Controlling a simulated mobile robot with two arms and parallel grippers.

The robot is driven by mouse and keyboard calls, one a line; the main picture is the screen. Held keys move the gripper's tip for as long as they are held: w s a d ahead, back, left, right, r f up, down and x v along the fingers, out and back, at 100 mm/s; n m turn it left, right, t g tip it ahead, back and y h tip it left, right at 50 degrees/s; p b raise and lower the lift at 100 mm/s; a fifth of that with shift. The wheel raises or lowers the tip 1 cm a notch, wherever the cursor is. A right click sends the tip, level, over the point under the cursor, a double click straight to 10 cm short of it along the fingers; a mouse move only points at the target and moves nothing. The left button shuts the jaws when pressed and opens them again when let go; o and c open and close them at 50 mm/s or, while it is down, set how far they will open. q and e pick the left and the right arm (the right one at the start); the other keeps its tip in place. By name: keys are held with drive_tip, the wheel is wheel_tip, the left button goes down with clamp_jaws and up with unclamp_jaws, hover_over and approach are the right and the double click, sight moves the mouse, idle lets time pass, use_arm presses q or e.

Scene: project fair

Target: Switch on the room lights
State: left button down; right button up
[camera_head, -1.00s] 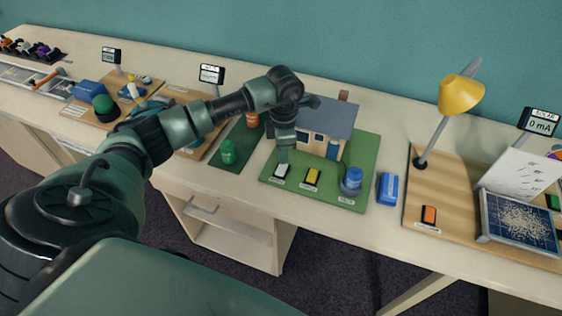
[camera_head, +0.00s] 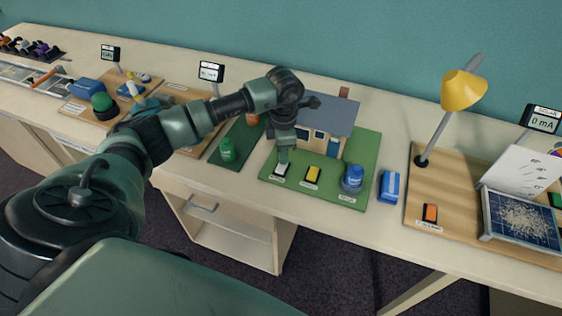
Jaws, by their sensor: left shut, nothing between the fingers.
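A model house (camera_head: 330,118) with a grey-blue roof stands on a green board (camera_head: 362,150). Along the board's front edge are a white switch (camera_head: 280,170), a yellow switch (camera_head: 313,175) and a blue round knob or button (camera_head: 353,176), each with a small label too small to read. My left gripper (camera_head: 284,158) is shut and empty, pointing down with its tip at the white switch. It looks to be touching or just above it; I cannot tell which. The arm hides part of the house. I cannot tell whether the house windows are lit. My right gripper is not in view.
A blue-and-white box (camera_head: 390,186) lies right of the board. Further right, a wooden board (camera_head: 432,190) carries a yellow lamp (camera_head: 462,92), an orange switch (camera_head: 430,213) and a solar panel (camera_head: 521,220). A green container (camera_head: 228,149) stands left of the house board.

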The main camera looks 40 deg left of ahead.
use_arm(q)
drive_tip(key=shift+s+f+b, duration=0.1)
drive_tip(key=shift+f+b, duration=0.25)
drive_tip(key=shift+f, duration=0.1)
drive_tip(key=shift+r, duration=0.2)
drive_tip(key=shift+r+p, duration=0.75)
drive_tip(key=shift+r, duration=0.2)
drive_tip(key=shift+r+p, duration=1.35)
drive_tip(key=shift+r, duration=1.05)
